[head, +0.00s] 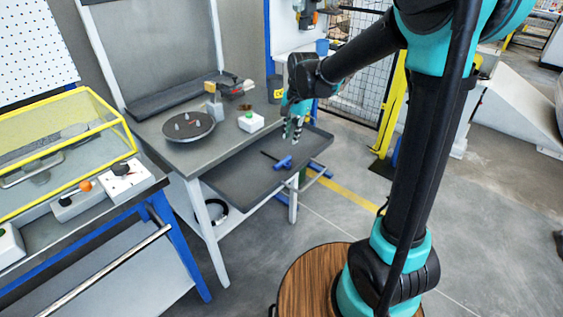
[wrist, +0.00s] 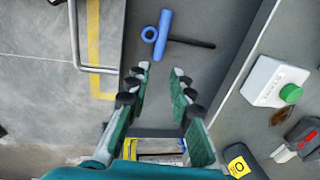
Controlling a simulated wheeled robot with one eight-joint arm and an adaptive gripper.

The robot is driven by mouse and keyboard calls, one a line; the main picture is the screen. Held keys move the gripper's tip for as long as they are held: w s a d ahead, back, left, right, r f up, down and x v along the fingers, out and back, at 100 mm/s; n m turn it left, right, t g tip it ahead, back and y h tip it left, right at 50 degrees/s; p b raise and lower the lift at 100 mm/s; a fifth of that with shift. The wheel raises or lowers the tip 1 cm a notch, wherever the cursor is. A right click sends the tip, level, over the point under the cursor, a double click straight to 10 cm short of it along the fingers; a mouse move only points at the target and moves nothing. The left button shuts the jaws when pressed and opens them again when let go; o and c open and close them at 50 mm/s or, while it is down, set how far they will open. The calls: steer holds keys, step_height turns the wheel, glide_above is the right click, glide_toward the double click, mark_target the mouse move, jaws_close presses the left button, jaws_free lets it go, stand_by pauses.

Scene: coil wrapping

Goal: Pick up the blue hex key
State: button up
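The blue hex key (wrist: 164,32) has a blue handle with a ring on one side and a thin dark shaft. It lies on the dark grey tray (head: 237,190), a low shelf at the side of the workbench. In the head view the blue hex key (head: 284,162) shows below my gripper (head: 292,139). In the wrist view my gripper (wrist: 161,72) is open, with its two green-padded fingers apart and nothing between them. The key lies beyond the fingertips, apart from them.
The workbench (head: 176,153) beside the tray holds a round dark plate (head: 188,127) and a white box with a green button (head: 251,122). In the wrist view that button box (wrist: 276,84) lies to the right. A metal handle (wrist: 76,45) is at the tray's left.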

mark_target(287, 157)
steer(key=f, duration=0.6)
steer(key=a+f, duration=0.1)
steer(key=f, duration=0.2)
steer(key=shift+w+f, duration=0.35)
steer(key=shift+f, duration=0.05)
jaws_close()
